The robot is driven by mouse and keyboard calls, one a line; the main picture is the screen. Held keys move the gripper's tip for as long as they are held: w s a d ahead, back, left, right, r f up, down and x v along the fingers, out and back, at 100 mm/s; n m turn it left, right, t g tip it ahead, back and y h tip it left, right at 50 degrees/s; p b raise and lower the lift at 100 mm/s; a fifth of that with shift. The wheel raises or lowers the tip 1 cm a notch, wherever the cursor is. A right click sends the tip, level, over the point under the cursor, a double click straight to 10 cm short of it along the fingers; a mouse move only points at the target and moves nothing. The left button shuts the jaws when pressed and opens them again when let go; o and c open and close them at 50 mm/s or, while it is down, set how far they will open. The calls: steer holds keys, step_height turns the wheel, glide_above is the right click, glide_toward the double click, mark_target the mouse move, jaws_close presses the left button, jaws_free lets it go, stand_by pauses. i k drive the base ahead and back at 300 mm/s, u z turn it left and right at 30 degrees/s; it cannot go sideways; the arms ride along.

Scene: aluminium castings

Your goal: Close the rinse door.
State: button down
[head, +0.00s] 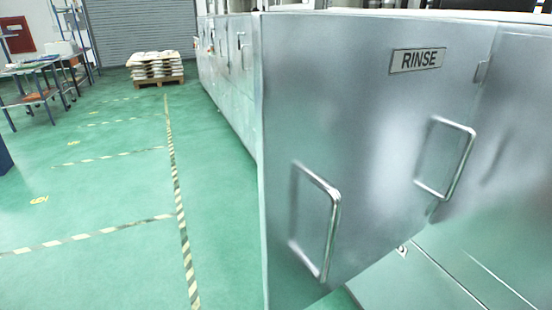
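The rinse door (375,130) is a large brushed-metal panel filling the middle and right of the head view. It carries a RINSE label (417,60) near its top. It stands swung out at an angle from the machine, its free left edge nearer to me and its lower edge sloping up to the right. One bar handle (332,225) is near the free edge. A second bar handle (470,150) is farther right. A small hinge-like fitting (481,72) shows at the upper right. The opening behind the door is hidden. My gripper is not in view.
A row of metal machine cabinets (228,75) runs back behind the door. Green floor (110,200) with striped tape lines is clear to the left. A loaded pallet (157,82) stands near the shutter, and a workbench (40,65) at the far left.

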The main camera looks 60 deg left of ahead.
mark_target(361, 120)
steer(key=u, duration=1.4)
steer(key=i, duration=0.5)
steer(key=k, duration=0.5)
steer(key=u, duration=1.45)
steer(key=k, duration=1)
steer(key=z, duration=1.15)
steer(key=i, duration=0.45)
steer(key=u, duration=0.1)
